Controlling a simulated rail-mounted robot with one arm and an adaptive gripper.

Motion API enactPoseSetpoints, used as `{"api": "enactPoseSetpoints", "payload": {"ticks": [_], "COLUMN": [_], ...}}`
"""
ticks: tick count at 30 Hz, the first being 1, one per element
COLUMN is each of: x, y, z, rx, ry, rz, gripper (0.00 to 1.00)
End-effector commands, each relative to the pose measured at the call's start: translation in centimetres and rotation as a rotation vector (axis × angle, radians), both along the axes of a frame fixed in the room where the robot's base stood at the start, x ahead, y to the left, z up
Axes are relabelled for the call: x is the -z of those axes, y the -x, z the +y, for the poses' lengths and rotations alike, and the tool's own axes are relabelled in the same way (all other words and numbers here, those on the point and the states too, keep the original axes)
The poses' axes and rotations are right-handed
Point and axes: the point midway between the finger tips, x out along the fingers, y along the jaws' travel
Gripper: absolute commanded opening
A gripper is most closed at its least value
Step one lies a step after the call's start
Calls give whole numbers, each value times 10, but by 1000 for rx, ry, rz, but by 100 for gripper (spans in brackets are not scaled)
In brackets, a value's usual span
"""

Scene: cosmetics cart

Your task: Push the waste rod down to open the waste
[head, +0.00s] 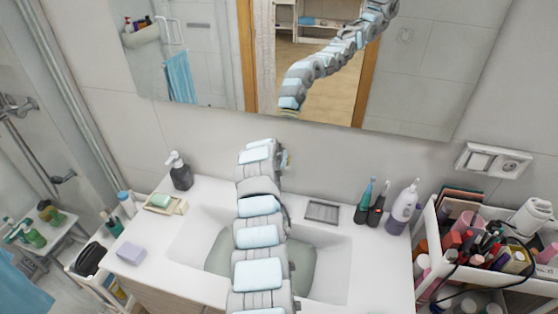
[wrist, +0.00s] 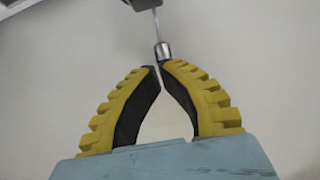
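The waste rod (wrist: 157,22) is a thin metal rod with a silver knob (wrist: 162,50) on its end, seen in the wrist view. It runs from a dark fitting (wrist: 146,3) at the top edge to my fingertips. My gripper (wrist: 160,66) has yellow ribbed fingers with black pads. Its tips are nearly together right at the knob, with a thin gap and nothing seen between them. I cannot tell whether they touch the knob. In the head view my arm crosses the sink (head: 335,270) and hides the tap area and the rod.
A mirror (head: 425,100) hangs behind the sink. A dark soap dispenser (head: 181,172) and a soap dish (head: 165,205) stand left of my arm. Electric toothbrushes (head: 364,203) and a white-purple bottle (head: 402,208) stand right. A full cosmetics cart (head: 425,222) is at the far right.

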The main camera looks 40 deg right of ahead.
Motion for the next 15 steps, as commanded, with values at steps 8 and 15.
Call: {"api": "enactPoseSetpoints", "payload": {"ticks": [8, 15], "x": [0, -15], "y": [0, 0], "z": [0, 0], "rx": [0, 1], "ry": [0, 0], "rz": [0, -1], "gripper": [0, 0]}}
